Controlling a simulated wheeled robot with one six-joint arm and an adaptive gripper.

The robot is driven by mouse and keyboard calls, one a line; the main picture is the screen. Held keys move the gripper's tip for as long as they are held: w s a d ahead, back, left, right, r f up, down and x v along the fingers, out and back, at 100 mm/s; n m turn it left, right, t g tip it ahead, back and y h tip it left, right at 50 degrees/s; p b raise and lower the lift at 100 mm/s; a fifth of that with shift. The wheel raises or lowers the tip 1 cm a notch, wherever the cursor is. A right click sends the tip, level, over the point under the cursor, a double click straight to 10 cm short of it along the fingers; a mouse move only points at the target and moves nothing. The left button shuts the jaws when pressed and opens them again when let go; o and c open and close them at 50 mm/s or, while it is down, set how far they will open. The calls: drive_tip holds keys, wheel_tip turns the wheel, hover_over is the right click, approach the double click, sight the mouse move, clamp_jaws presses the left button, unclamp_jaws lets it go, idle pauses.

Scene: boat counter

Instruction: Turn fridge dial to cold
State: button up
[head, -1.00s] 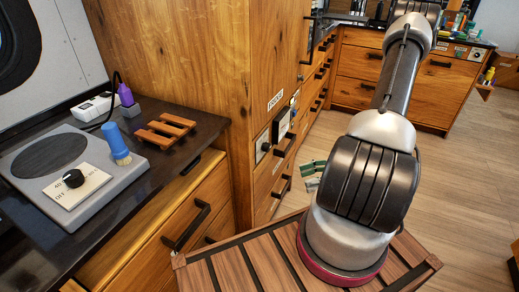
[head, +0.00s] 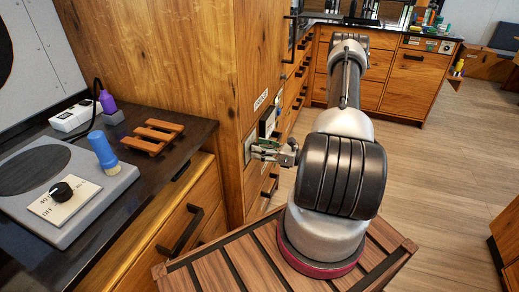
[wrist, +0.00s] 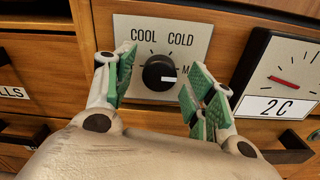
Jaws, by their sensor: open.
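The fridge dial is a black round knob (wrist: 158,73) on a pale plate (wrist: 196,32) marked COOL and COLD, with a third label starting with M partly hidden by a finger. The knob's white mark points right, towards the M label and below COLD. In the wrist view my gripper (wrist: 160,84) is open, its green-padded fingers on either side of the knob with gaps on both sides. In the head view my gripper (head: 266,150) is at the tall wooden cabinet's front, partly covering the dial plate (head: 249,146).
A gauge (wrist: 292,72) with a red needle and a 2C label is right of the dial. Drawer handles (wrist: 285,146) stick out below it. In the head view, a stove (head: 60,190) with its own knob stands on the left counter.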

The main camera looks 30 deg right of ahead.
drive_tip(key=shift+w+a, duration=0.15)
drive_tip(key=shift+w, duration=0.1)
drive_tip(key=shift+c, duration=0.3)
drive_tip(key=c, duration=1)
drive_tip(key=shift+n, duration=0.4)
drive_tip(key=n, duration=1)
drive_tip(key=shift+n, duration=0.4)
